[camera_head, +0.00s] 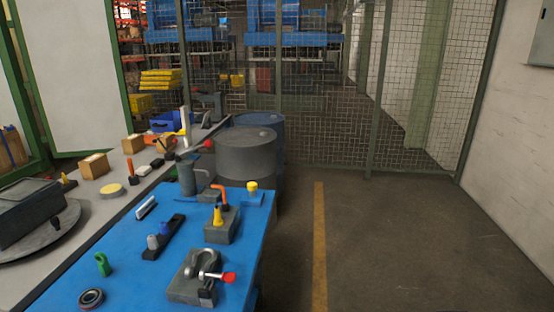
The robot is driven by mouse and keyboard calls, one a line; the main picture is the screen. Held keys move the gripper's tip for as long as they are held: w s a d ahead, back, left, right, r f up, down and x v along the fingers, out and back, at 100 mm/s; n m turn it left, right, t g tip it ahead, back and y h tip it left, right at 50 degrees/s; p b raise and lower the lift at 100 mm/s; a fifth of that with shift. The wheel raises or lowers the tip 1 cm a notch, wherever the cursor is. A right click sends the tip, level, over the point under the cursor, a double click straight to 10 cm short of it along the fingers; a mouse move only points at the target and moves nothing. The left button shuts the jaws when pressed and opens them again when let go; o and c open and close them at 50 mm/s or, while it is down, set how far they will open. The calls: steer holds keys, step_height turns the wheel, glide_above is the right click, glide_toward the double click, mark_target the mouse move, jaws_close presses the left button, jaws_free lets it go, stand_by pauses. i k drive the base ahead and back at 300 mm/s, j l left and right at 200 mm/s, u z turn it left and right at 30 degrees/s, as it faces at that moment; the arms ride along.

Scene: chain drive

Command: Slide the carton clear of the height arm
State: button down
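Several small brown cartons stand on the grey conveyor surface at the left. One carton (93,166) is nearest, another carton (132,144) is farther back, and a third carton (166,142) is farther right, partly covered by dark parts. A dark arm with a red ball end (207,145) reaches beside this third carton; it may be the height arm, but I cannot tell for sure. I cannot tell whether the arm touches the carton. My gripper is not in view.
A blue table (120,255) in front holds a clamp block (195,282), a grey jug (188,178) and several small parts. A dark box on a round plate (35,212) stands at left. Drums (247,155) stand behind the table. The floor at right is clear.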

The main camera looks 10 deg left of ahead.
mark_target(166, 140)
steer(key=i, duration=2.2)
steer(key=i+u, duration=0.25)
steer(key=i, duration=0.3)
steer(key=i+u, duration=0.25)
steer(key=i, duration=0.3)
steer(key=i+l+u, duration=0.2)
steer(key=i, duration=0.35)
steer(key=i+l+u, duration=0.25)
steer(key=i, duration=0.25)
steer(key=i+j+u, duration=0.2)
steer(key=i, duration=0.5)
steer(key=i+j+u, duration=0.2)
steer(key=i, duration=0.5)
